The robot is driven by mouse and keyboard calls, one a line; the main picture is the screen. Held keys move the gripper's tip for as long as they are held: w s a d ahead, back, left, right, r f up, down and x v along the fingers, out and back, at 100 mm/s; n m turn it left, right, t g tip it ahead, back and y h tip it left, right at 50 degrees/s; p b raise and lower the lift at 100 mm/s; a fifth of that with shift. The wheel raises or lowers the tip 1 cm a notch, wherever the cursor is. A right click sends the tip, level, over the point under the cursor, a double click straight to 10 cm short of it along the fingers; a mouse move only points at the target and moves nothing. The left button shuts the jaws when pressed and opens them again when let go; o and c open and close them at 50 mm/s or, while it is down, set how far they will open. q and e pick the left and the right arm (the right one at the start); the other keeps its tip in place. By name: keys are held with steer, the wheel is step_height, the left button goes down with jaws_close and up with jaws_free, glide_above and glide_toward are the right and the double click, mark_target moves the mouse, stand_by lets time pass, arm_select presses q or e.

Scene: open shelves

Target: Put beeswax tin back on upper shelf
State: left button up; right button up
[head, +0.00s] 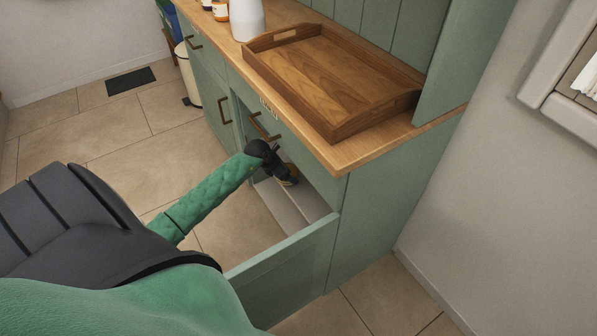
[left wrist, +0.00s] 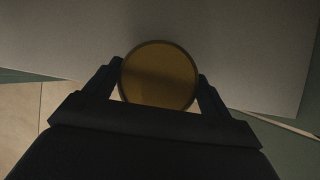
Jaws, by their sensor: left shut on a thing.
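My left gripper (head: 288,181) reaches into the open lower part of the green cabinet. In the left wrist view the left gripper (left wrist: 159,85) is shut on the beeswax tin (left wrist: 159,75), a round, flat, amber-brown disc with a dark rim, held between its two fingers. In the head view the tin is mostly hidden by the gripper; only a small yellowish bit shows. A pale shelf board (left wrist: 240,50) lies under and beyond the tin; I cannot tell whether they touch. My right gripper is not in view.
The cabinet door (head: 290,265) stands open towards the front, close to my left arm. A wooden tray (head: 330,75) sits on the wooden counter above, with a white jug (head: 247,20) beside it. A cream bin (head: 188,75) stands past the cabinet's far end.

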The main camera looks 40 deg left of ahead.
arm_select(q)
steer(key=w, duration=0.1)
steer(key=w+d, duration=0.1)
steer(key=w, duration=0.2)
steer(key=shift+d, duration=0.3)
steer(key=shift+w+d+r, duration=0.1)
steer(key=shift+w+d, duration=0.2)
steer(key=shift+w, duration=0.3)
step_height(320, 180, down, 3)
steer(key=shift+s+f, duration=0.1)
steer(key=shift+f, duration=0.3)
steer(key=o, duration=1.1)
steer(key=shift+o, duration=0.9)
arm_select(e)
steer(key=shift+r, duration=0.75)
